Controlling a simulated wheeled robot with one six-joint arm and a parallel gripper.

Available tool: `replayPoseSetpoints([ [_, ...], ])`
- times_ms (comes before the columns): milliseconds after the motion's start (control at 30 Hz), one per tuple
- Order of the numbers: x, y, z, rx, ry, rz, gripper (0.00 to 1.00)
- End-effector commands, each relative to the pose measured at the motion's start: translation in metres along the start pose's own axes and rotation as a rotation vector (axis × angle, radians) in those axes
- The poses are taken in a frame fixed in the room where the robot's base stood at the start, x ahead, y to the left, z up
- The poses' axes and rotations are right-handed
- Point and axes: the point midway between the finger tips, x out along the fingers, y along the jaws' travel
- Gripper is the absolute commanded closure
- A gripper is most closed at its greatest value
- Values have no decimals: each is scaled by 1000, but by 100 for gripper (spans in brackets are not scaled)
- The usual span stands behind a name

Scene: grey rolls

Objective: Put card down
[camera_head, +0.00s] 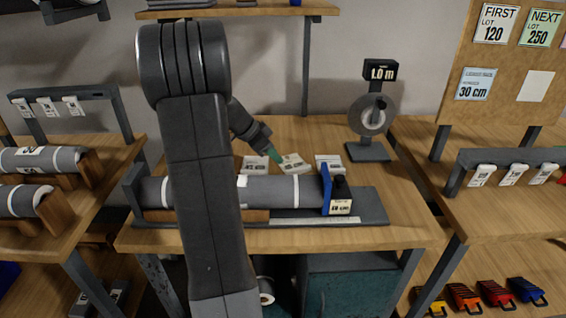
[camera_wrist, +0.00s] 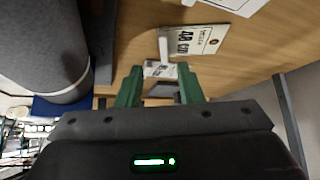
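My gripper (camera_head: 275,155), with green fingers, is over the workbench behind the grey roll. In the wrist view its fingers (camera_wrist: 160,77) stand apart. A white card (camera_head: 294,163) lies on the bench at the fingertips. In the wrist view a card marked 48 cm (camera_wrist: 197,40) lies on the wood just beyond the fingers, with a white upright piece at its edge. Another small printed white piece (camera_wrist: 158,69) shows through the gap between the fingers; I cannot tell how far off it is. I see nothing gripped.
Other cards lie left (camera_head: 254,165) and right (camera_head: 329,164) of the middle one. The grey roll (camera_head: 283,189) rests in front, by a blue stop (camera_head: 326,188). A 1.0 m stand (camera_head: 369,124) is behind right. A side table (camera_head: 500,216) carries a card rail (camera_head: 511,158).

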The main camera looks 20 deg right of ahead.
Motion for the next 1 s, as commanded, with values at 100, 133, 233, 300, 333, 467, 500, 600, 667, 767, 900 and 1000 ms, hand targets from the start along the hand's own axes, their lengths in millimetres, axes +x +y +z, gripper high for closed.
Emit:
replayPoseSetpoints([
  [100,-18,0,0,0,1,-2,66],
  [133,-22,0,0,1,1,-1,66],
  [233,-28,0,0,0,0,-1,66],
  [300,-30,0,0,1,0,1,66],
  [333,-31,0,0,1,0,1,66],
  [467,-31,0,0,1,0,1,66],
  [500,-31,0,0,0,0,1,66],
  [600,-30,0,0,0,0,1,66],
  [667,-30,0,0,0,0,1,66],
  [767,-30,0,0,0,0,1,66],
  [900,-30,0,0,0,0,1,66],
  [1000,-30,0,0,0,0,1,66],
])
